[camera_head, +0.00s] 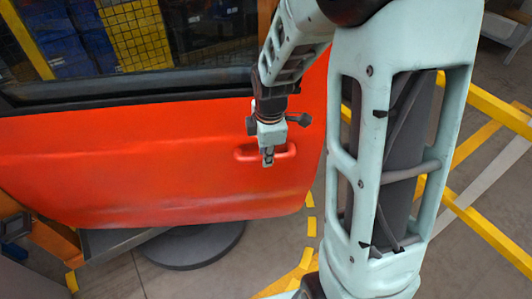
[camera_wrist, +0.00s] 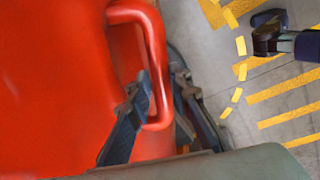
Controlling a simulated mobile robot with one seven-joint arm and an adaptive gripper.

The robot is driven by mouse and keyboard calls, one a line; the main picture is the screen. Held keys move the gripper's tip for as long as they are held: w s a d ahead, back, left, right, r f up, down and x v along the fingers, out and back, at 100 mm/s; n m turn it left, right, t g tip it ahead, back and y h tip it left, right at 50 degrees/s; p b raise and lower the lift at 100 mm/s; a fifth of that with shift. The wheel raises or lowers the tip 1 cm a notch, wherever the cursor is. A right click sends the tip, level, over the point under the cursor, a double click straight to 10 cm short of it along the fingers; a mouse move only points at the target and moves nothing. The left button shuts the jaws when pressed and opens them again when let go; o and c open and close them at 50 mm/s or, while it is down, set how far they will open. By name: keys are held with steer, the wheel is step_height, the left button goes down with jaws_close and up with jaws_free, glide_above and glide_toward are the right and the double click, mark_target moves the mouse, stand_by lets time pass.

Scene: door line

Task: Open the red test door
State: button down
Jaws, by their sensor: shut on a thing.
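The red test door (camera_head: 150,175) fills the left half of the head view, with a dark-framed window along its top. Its red handle (camera_head: 285,153) sits near the door's right edge. My gripper (camera_head: 268,161) reaches down onto the handle and is shut on it. In the wrist view the handle (camera_wrist: 150,45) is a red loop standing out from the door panel (camera_wrist: 55,80). My gripper's fingers (camera_wrist: 163,100) lie on both sides of the loop's lower part. The exact contact of the fingertips is partly hidden by the handle.
A dark round base (camera_head: 185,247) stands under the door. Yellow rails (camera_head: 490,108) are at the right, and yellow dashes (camera_head: 311,215) mark the grey floor beside the door's right edge. Blue bins (camera_head: 65,55) and yellow mesh show through the window.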

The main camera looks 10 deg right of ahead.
steer(key=shift+w, duration=0.1)
steer(key=c, duration=2.1)
jaws_free()
step_height(320, 180, up, 12)
steer(key=s, duration=0.2)
steer(key=shift+s, duration=0.2)
steer(key=shift+f, duration=0.1)
